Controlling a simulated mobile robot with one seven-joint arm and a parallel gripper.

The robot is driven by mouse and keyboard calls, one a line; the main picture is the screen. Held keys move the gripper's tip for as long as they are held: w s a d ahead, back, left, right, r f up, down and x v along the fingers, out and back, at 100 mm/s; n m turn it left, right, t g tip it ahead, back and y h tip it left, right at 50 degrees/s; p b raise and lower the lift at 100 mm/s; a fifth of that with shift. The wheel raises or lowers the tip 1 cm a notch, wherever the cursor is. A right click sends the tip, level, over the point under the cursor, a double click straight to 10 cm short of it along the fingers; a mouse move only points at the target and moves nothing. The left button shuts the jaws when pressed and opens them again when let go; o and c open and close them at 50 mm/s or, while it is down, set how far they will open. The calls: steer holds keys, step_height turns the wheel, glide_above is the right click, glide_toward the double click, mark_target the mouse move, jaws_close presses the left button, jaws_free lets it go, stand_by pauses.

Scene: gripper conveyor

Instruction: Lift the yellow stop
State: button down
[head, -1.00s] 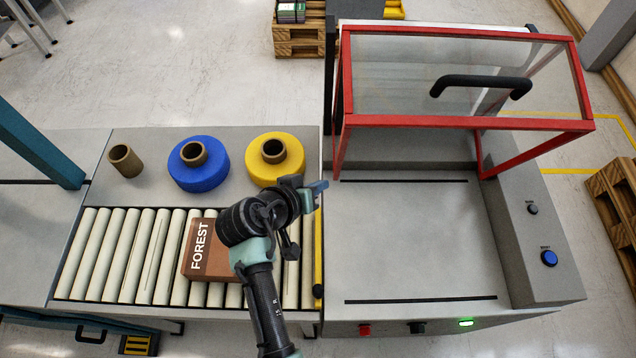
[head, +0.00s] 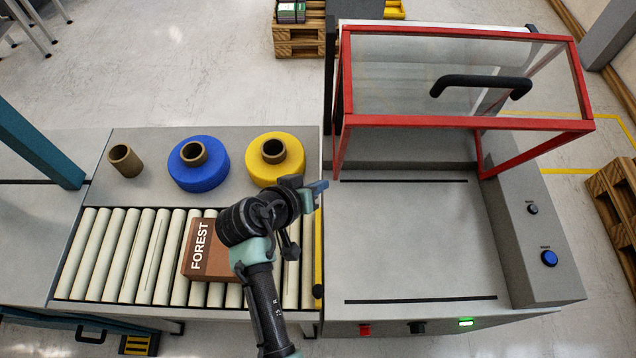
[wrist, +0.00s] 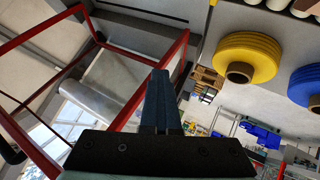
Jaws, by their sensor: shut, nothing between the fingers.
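The yellow stop (head: 318,235) is a thin upright-coloured bar along the right end of the roller conveyor, with a black knob (head: 318,291) at its near end. My gripper (head: 322,186) is above the conveyor's right end, close to the far end of the stop in the picture, and points right. It is shut and empty; its closed fingers (wrist: 160,82) also show in the wrist view. It does not hold the stop.
A brown FOREST box (head: 205,250) lies on the rollers left of the stop, partly behind my arm. Yellow (head: 262,172) and blue (head: 210,178) rolls and a brown tube (head: 125,160) stand behind. A red-framed guard (head: 460,123) is raised over the clear machine bed (head: 415,240) at right.

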steer(key=c, duration=0.6)
jaws_free()
steer(key=b+v, duration=0.2)
steer(key=v, duration=1.1)
steer(key=shift+f, duration=0.1)
